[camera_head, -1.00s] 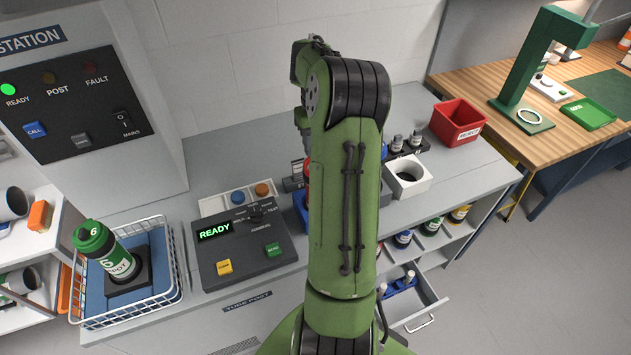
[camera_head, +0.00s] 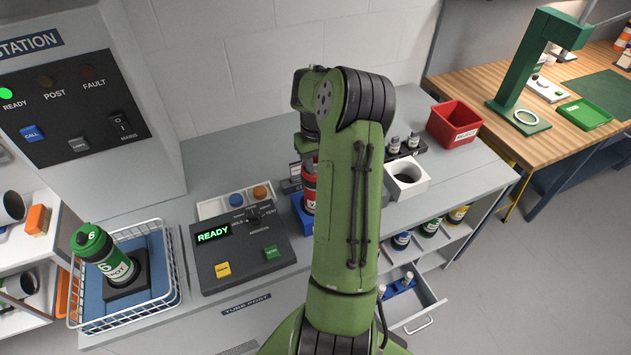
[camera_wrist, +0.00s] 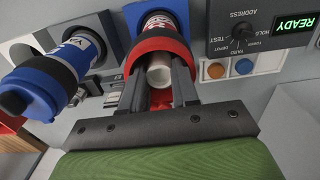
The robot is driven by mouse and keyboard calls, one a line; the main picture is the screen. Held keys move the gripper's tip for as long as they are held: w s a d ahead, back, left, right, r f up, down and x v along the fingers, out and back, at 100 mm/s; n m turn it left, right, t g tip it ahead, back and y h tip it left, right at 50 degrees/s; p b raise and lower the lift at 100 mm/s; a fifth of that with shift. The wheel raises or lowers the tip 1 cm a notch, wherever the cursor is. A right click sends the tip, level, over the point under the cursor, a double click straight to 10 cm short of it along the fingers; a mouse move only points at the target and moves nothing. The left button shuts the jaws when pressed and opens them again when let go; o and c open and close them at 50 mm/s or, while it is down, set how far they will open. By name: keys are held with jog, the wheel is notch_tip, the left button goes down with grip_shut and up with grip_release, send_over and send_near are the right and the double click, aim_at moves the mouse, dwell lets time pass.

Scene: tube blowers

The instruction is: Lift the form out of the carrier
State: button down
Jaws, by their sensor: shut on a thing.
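A red-banded carrier (camera_wrist: 160,42) with a white label stands in a blue holder (camera_wrist: 122,35) in the wrist view. The white rolled form (camera_wrist: 159,70) shows at the carrier's open end. My gripper (camera_wrist: 158,85) is shut on the form, one dark finger on each side of it. How much of the form is still inside the carrier is hidden. In the head view the red carrier (camera_head: 309,183) shows just left of my arm in its blue holder (camera_head: 302,214).
A blue-capped carrier (camera_wrist: 45,78) stands close left of my gripper in the wrist view. The control box (camera_head: 240,250) reading READY is beside the holder. A wire basket (camera_head: 172,285) holds a green carrier (camera_head: 105,255). A red bin (camera_head: 455,122) stands at the right.

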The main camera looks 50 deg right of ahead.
jog(key=shift+r, duration=0.1)
notch_tip(320, 180, up, 18)
jog(key=p, duration=0.2)
jog(key=shift+p, duration=0.4)
notch_tip(320, 180, up, 13)
jog(key=p, duration=0.3)
jog(key=shift+r+p, duration=0.2)
jog(key=shift+p, duration=0.2)
dwell(0.4)
